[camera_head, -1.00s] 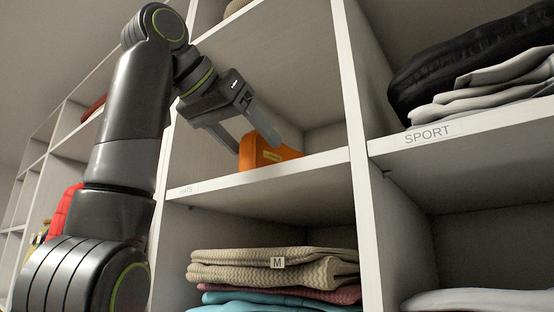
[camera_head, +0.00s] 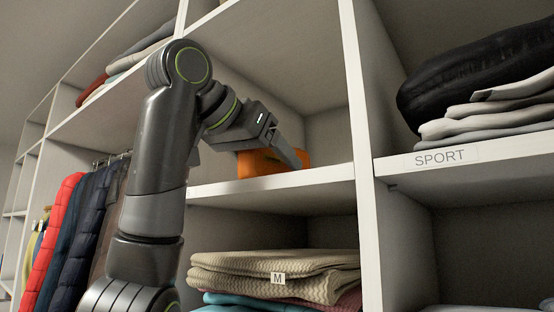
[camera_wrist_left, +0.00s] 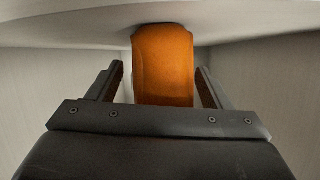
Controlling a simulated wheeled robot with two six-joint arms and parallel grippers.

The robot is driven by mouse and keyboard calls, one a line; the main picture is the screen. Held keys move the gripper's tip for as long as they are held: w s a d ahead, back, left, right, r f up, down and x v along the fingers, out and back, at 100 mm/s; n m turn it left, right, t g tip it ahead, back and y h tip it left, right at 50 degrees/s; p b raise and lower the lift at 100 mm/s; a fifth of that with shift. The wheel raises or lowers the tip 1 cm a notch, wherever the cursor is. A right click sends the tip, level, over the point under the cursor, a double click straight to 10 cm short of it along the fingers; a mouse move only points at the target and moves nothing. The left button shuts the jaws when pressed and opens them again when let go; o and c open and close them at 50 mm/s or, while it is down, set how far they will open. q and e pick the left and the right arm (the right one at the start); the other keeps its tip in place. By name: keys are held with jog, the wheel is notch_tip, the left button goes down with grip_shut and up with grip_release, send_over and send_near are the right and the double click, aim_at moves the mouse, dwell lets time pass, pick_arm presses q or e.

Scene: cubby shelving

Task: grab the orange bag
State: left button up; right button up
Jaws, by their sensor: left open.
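The orange bag (camera_head: 258,163) sits on a white shelf in the middle cubby, partly hidden behind my left gripper in the head view. My left gripper (camera_head: 270,158) reaches into that cubby in front of the bag. In the left wrist view, the orange bag (camera_wrist_left: 163,65) stands between the two open fingers of my left gripper (camera_wrist_left: 160,85). A gap shows on each side, so the fingers are not closed on it. My right gripper is not in view.
The shelf edge (camera_head: 290,181) runs below the bag, and a white upright divider (camera_head: 359,120) stands to the right. Folded beige clothes (camera_head: 275,275) lie in the cubby below. A SPORT cubby with dark and grey clothes (camera_head: 480,85) is at right. Jackets (camera_head: 80,235) hang at left.

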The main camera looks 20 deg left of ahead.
pick_arm(q)
jog(key=c, duration=1.3)
jog(key=shift+c, duration=0.2)
jog(key=shift+r, duration=0.1)
